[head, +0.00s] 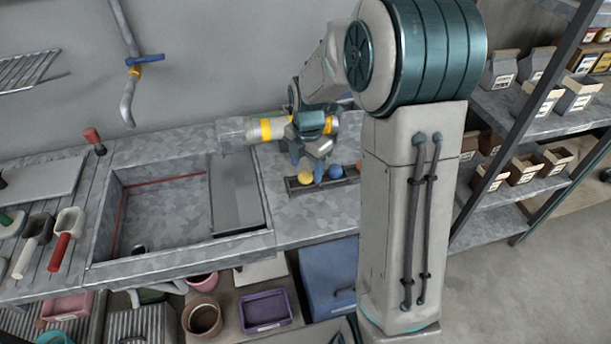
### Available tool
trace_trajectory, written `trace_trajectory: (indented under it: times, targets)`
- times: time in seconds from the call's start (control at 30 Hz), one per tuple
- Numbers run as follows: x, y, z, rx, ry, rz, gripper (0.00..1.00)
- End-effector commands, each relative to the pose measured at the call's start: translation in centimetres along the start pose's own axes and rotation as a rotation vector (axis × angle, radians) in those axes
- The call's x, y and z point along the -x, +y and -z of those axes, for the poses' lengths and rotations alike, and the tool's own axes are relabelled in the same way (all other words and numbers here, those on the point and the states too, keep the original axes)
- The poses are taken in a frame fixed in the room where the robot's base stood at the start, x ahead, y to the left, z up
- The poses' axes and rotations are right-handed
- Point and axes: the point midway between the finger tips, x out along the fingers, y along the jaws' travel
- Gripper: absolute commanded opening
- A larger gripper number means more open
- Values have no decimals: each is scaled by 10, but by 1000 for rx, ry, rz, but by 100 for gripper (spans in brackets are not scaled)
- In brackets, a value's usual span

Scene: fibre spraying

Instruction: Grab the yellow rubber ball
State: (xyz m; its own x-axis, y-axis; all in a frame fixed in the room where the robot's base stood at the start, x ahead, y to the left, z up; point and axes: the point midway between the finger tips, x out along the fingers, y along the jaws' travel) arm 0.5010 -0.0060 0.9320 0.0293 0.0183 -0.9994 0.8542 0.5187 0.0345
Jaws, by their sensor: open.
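The yellow rubber ball (305,177) sits in a narrow dark tray (297,188) on the metal counter, right of the sink. A blue ball (335,171) sits to its right in the same tray. A bit of an orange-red ball (358,165) shows at the tray's right, partly hidden by my arm.
A sink (165,215) is sunk in the counter (300,227) left of the tray. Scoops (65,240) lie at the far left. A pipe with a blue valve (145,59) runs down the wall. Shelves with boxes (525,168) stand at right. Tubs (265,310) sit below.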

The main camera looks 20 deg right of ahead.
Motion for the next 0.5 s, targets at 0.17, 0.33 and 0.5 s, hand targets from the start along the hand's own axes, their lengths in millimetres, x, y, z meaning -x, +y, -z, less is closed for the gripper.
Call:
trace_trajectory:
  times: [0.17, 0.33, 0.5]
  targets:
    - [-22, 0, -1, 0, 1, 2, 60]
    - [-26, 0, -1, 0, -1, 0, 60]
    - [-26, 0, -1, 0, -1, 0, 47]
